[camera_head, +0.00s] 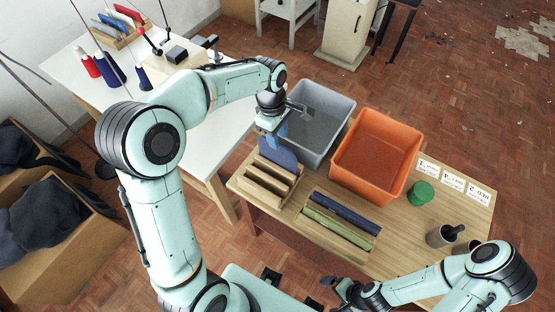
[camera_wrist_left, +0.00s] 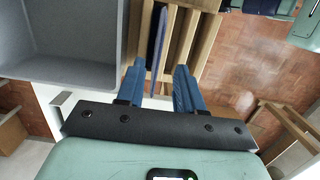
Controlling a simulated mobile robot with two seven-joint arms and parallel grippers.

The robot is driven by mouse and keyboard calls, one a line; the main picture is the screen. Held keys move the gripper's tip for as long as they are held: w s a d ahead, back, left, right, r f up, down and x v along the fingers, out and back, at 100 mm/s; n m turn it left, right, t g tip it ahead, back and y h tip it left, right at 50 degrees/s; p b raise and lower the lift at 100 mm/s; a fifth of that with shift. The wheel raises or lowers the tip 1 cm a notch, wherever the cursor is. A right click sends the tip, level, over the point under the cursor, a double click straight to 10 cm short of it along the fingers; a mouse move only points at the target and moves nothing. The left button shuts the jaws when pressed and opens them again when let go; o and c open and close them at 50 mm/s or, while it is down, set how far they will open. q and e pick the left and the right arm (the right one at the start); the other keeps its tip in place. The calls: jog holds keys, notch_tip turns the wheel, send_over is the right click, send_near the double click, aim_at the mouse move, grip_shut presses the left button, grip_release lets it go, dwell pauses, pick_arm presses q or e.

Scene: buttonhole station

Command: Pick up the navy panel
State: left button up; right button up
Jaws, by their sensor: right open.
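The navy panel (camera_head: 279,152) stands on edge in a slotted wooden rack (camera_head: 262,187) at the table's left side. My left gripper (camera_head: 274,137) is just above the rack at the panel. In the left wrist view its blue fingers (camera_wrist_left: 159,66) are spread apart with nothing clamped between them. There the panel (camera_wrist_left: 158,38) shows edge-on, lined up with the gap between the fingertips. Whether the fingertips overlap its top edge I cannot tell. My right gripper (camera_head: 345,291) is open and empty at the table's front edge.
A grey bin (camera_head: 338,147) stands close beside the left gripper, with an orange bin (camera_head: 413,180) to its right. A tray (camera_head: 310,227) with navy and green rolls lies in front.

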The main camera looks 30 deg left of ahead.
pick_arm(q)
jog(key=shift+w+d+f, duration=0.1)
jog(key=shift+w+f, duration=0.1)
jog(key=shift+f, duration=0.7)
send_over(278, 157)
notch_tip(278, 157, down, 4)
jog(key=shift+w+f, duration=0.2)
jog(key=shift+f, duration=0.45)
grip_shut()
